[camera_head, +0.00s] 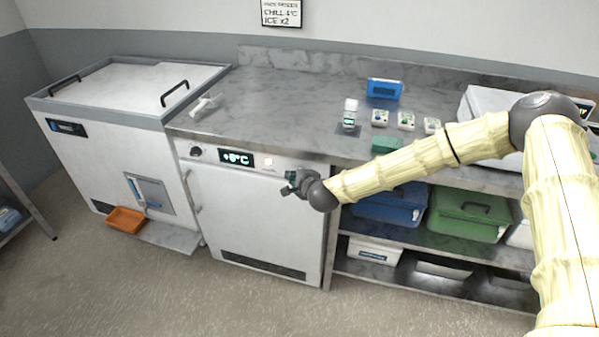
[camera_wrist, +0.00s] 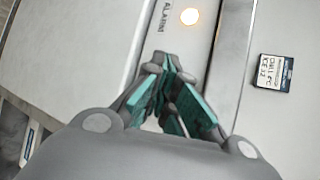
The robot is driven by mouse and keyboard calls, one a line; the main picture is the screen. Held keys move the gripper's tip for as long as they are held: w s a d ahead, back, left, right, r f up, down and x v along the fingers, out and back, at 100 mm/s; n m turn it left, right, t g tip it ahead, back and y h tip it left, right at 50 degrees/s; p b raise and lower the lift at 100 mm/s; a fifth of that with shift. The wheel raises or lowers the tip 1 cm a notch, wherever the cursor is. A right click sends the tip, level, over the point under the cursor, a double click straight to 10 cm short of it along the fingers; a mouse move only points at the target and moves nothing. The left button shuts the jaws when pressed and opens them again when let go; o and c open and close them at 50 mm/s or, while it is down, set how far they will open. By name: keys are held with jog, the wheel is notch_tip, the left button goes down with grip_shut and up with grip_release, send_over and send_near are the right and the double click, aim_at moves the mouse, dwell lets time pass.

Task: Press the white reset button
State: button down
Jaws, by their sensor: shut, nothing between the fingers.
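The white cabinet (camera_head: 255,205) has a front panel with a display (camera_head: 237,159) reading about +8°C. A round glowing white light with an orange rim (camera_wrist: 190,16) sits beside the word ALARM in the wrist view. It shows as a small bright spot (camera_head: 268,161) in the head view. I cannot tell whether this light is the reset button, and no other white button is clearly visible. My gripper (camera_head: 289,184) is in front of the panel, right of and below the light. In the wrist view its teal-padded fingers (camera_wrist: 165,72) are shut and empty; contact is unclear.
A dark knob (camera_head: 196,152) is left of the display. The marble counter (camera_head: 290,105) above holds a vial (camera_head: 350,112), a blue box (camera_head: 384,88) and small blocks. A white chest (camera_head: 115,135) stands left; an orange tray (camera_head: 126,219) is low beside it. Bins fill shelves right.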

jog(key=shift+w+d, duration=0.15)
jog(key=shift+w, duration=0.3)
dwell(1.0)
jog(key=shift+s, duration=0.2)
jog(key=shift+s+a, duration=0.25)
jog(key=shift+s, duration=0.4)
jog(key=shift+s+a, duration=0.25)
jog(key=shift+s, duration=0.55)
jog(key=shift+s+a, duration=0.3)
jog(key=shift+s, duration=0.5)
jog(key=shift+s+a, duration=0.25)
jog(key=shift+s, duration=0.55)
